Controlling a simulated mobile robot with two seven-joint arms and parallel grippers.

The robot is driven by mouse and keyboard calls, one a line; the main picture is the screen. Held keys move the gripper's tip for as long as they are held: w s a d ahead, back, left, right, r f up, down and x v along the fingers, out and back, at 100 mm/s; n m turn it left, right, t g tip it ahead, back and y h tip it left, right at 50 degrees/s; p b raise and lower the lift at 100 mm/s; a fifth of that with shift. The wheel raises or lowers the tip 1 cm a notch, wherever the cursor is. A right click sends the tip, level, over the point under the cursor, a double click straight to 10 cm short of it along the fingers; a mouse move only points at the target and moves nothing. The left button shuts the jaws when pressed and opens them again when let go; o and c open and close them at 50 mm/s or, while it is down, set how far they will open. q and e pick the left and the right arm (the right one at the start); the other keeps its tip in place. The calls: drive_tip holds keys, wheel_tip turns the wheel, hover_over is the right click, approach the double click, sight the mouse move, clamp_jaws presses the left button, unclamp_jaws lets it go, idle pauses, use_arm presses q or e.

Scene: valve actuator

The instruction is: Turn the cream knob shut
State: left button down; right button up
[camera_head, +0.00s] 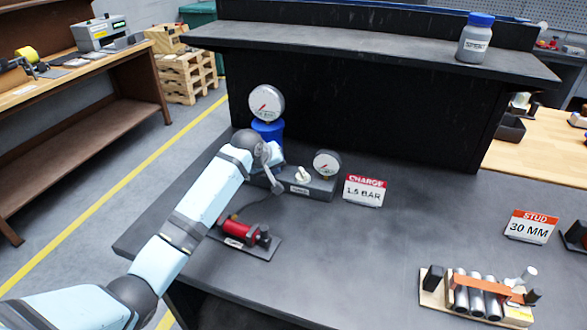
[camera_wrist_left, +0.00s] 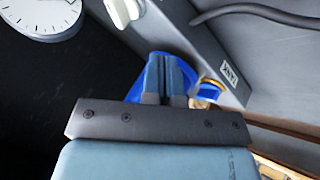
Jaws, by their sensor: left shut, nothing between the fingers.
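The cream knob (camera_head: 302,174) stands on top of a grey valve block (camera_head: 318,188) on the dark bench. In the left wrist view a pale part that looks like this knob (camera_wrist_left: 122,10) is cut by the top edge, ahead and left of the fingers. My left gripper (camera_head: 276,182) is at the block's left end, left of the knob and apart from it. In the left wrist view its two fingers (camera_wrist_left: 165,78) are together and empty, in front of a blue tank. My right gripper is in neither view.
A dial gauge (camera_head: 266,103) stands above the blue tank (camera_head: 268,130), and a smaller gauge (camera_head: 327,163) is right of the knob. A red tool (camera_head: 241,231) lies in front. A "CHARGE 1.5 BAR" sign (camera_head: 365,191) stands right. The bench middle is clear.

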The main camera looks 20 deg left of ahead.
sight(298, 174)
use_arm(q)
drive_tip(key=x, duration=0.4)
drive_tip(key=shift+w+d+f, duration=0.1)
drive_tip(key=shift+w, duration=0.05)
drive_tip(key=shift+w+d+f, duration=0.1)
drive_tip(key=shift+w+d, duration=0.5)
drive_tip(key=shift+d, duration=0.25)
drive_tip(key=shift+w+d+f, duration=0.1)
drive_tip(key=shift+w+d, duration=0.55)
drive_tip(key=shift+d, duration=0.2)
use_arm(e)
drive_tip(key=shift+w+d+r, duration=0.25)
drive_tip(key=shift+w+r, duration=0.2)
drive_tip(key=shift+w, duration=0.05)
use_arm(q)
drive_tip(key=shift+a+r+p, duration=0.1)
drive_tip(key=shift+p, duration=0.2)
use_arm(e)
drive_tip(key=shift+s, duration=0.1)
